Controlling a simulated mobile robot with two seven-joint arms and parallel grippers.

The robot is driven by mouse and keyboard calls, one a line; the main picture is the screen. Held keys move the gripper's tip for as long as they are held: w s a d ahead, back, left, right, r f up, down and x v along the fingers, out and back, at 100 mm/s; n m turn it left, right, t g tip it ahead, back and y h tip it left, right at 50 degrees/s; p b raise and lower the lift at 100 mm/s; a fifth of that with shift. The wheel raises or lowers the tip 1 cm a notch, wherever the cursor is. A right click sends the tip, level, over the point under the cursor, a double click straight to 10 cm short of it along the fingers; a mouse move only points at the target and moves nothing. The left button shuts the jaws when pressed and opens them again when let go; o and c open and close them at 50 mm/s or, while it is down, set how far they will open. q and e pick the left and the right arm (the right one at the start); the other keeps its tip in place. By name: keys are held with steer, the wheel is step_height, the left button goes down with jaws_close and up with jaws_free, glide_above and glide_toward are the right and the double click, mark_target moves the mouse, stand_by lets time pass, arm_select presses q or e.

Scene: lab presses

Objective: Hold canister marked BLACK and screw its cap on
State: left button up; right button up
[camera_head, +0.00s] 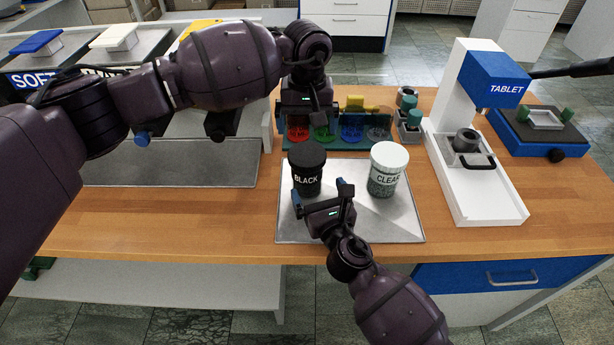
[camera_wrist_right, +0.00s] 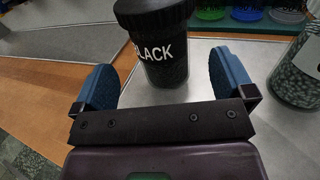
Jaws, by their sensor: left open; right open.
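The canister marked BLACK (camera_head: 307,183) stands upright on the grey metal sheet, with a wide black cap (camera_head: 307,153) on its top. I cannot tell how tightly the cap sits. In the right wrist view the canister (camera_wrist_right: 165,72) stands between and just beyond the fingertips, under the cap (camera_wrist_right: 152,14). My right gripper (camera_head: 321,190) is open and low in front of the canister; it also shows in the right wrist view (camera_wrist_right: 160,80). My left gripper (camera_head: 310,108) is open above and behind the canister, over the coloured dishes, apart from the cap.
The canister marked CLEAR (camera_head: 383,180), with a white cap, stands close on the right. Behind is a rack (camera_head: 342,140) with coloured dishes. A white TABLET press (camera_head: 470,185) stands further right.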

mark_target(312, 178)
steer(key=shift+x, duration=3.15)
